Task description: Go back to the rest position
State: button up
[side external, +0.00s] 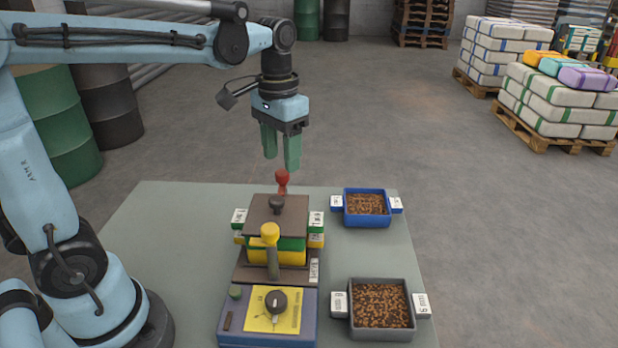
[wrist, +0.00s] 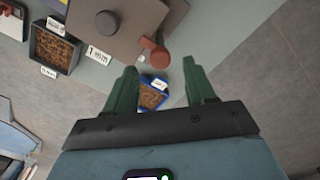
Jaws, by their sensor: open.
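My gripper (side external: 281,150) has two green fingers and hangs above the far edge of the table, pointing down. Its fingers are apart with nothing between them; the wrist view also shows the open fingers (wrist: 165,88). Below it in the side view is a red knob (side external: 282,178) at the back of the sack filler machine (side external: 277,215); the gripper is apart from it. The machine has a brown top with a dark knob, green and yellow layers, and a yellow-topped lever (side external: 270,236) in front. In the wrist view the red knob (wrist: 152,52) lies just beyond the left finger.
A blue bin (side external: 367,222) and a grey bin (side external: 382,336), both with brown pellets, stand at the right of the table (side external: 165,215). A control box (side external: 237,322) with a dial sits in front. Drums, pallets and stacked sacks stand behind, clear of the table.

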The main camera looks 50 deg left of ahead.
aim_at(282, 171)
jog(key=shift+f, duration=1.6)
notch_tip(282, 171, up, 12)
notch_tip(282, 171, down, 12)
jog(key=shift+f, duration=0.15)
jog(key=m, duration=0.8)
jog(key=shift+m, duration=0.4)
jog(key=m, duration=0.4)
jog(key=shift+m, duration=2)
